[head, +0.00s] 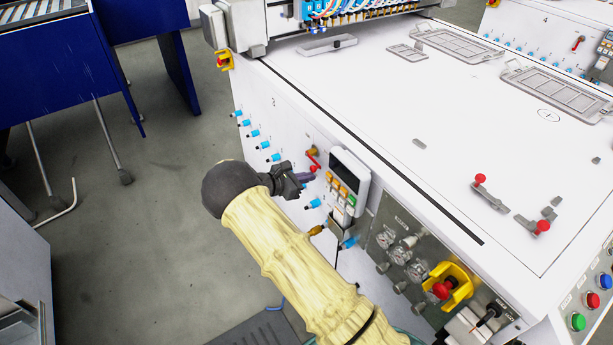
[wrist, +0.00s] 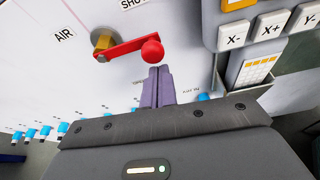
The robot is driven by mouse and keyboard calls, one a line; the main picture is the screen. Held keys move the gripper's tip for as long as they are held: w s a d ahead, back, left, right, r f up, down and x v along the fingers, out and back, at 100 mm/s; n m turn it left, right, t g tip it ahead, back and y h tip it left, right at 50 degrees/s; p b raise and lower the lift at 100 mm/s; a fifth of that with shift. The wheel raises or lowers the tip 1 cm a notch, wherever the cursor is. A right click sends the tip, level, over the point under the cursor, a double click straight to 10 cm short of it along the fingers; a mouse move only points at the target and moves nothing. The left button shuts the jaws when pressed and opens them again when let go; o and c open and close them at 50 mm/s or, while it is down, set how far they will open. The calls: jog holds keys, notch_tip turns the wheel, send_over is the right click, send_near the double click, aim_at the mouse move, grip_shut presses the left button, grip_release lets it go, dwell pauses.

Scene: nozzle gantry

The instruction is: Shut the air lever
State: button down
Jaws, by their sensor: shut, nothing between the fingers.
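The air lever (wrist: 130,48) is a red bar with a red ball knob (wrist: 152,52), turning on a brass pivot (wrist: 103,42) on the white machine side. In the wrist view it points right from the pivot, beside the label AIR (wrist: 65,34). A partly cut-off label beginning "SHU" (wrist: 130,3) is above it. My gripper (wrist: 158,72) is shut and empty, its fingertips just below the knob; I cannot tell if they touch. In the head view my gripper (head: 308,177) is at the lever (head: 313,158).
A keypad pendant (head: 348,180) hangs just right of the lever. Several blue fittings (head: 256,133) line the panel to the left. A grey gauge panel (head: 405,255) with a red stop button in a yellow guard (head: 449,287) is at lower right. Open floor (head: 150,220) lies to the left.

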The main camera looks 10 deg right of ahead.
jog(key=s+a, duration=0.4)
jog(key=a, duration=0.4)
jog(key=shift+s+a, duration=0.15)
jog(key=shift+a, duration=0.1)
jog(key=shift+d, duration=0.1)
